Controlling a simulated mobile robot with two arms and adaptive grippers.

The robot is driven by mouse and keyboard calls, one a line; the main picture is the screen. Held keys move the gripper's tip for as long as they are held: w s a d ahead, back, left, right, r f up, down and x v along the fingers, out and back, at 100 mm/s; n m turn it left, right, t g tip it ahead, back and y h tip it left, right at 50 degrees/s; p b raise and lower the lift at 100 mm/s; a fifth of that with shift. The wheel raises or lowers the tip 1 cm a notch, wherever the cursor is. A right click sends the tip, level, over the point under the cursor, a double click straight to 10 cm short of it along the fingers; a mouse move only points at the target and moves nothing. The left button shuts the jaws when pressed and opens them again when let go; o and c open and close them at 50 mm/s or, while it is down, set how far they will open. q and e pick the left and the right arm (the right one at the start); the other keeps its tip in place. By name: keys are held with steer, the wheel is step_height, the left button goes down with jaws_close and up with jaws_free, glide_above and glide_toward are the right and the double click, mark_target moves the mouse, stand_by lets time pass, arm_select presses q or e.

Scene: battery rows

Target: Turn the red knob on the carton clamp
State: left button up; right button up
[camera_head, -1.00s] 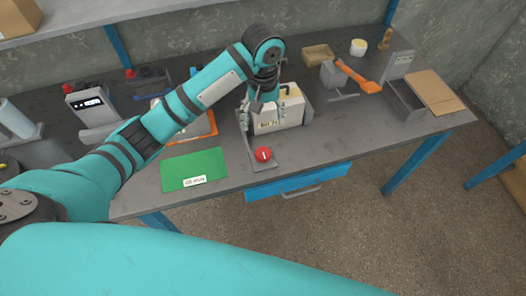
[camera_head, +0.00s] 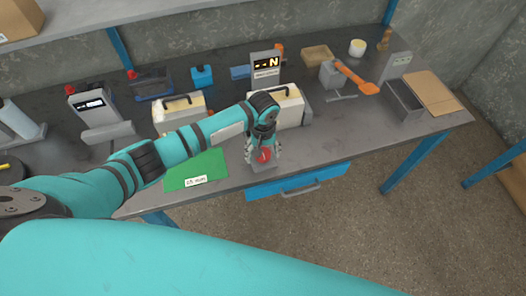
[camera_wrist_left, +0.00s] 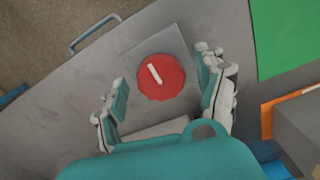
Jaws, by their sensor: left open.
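The red knob (camera_head: 264,155) with a white line across it sits at the front end of the carton clamp, near the table's front edge. It also shows in the left wrist view (camera_wrist_left: 160,76), on a grey square plate (camera_wrist_left: 143,51). My left gripper (camera_head: 263,160) is over the knob in the head view. In the left wrist view its open fingers (camera_wrist_left: 165,90) stand on either side of the knob, with nothing held. A cream carton (camera_head: 290,108) with a dark handle stands behind the gripper in the clamp. My right gripper is not in view.
A green mat (camera_head: 196,172) lies left of the knob. A display unit (camera_head: 266,66) and a second cream carton (camera_head: 180,112) stand behind. A blue drawer (camera_head: 298,182) is under the table edge. An orange-handled tool (camera_head: 357,77) lies to the right.

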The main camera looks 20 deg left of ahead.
arm_select(q)
steer(key=shift+f, duration=0.15)
steer(key=shift+c, duration=0.4)
steer(key=c, duration=1.1)
steer(key=shift+m, duration=0.3)
